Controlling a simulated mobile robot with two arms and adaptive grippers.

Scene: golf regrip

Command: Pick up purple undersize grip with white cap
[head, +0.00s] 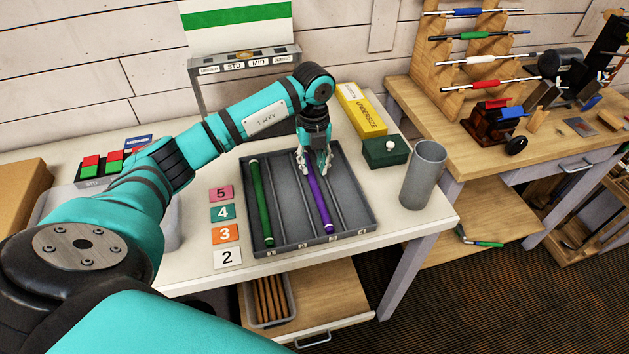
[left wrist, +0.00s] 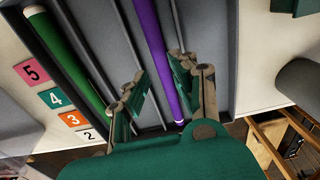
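The purple grip (head: 321,203) lies lengthwise in a lane of the grey divided tray (head: 365,205). Its far part is hidden behind my left gripper (head: 316,164) in the head view. The left gripper is open, pointing down over the far half of the purple grip. In the left wrist view, the purple grip (left wrist: 160,55) runs between the two fingers of the left gripper (left wrist: 160,88), closer to the right finger, and its near end has a pale rim. I cannot tell whether a finger touches it. My right gripper is not in view.
A green grip (head: 261,200) lies in the tray's left lane. Number cards (head: 223,213) lie left of the tray. A grey cylinder (head: 424,174), a green box (head: 385,152) and a yellow box (head: 360,110) stand to the right. A sign stand (head: 245,66) rises behind.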

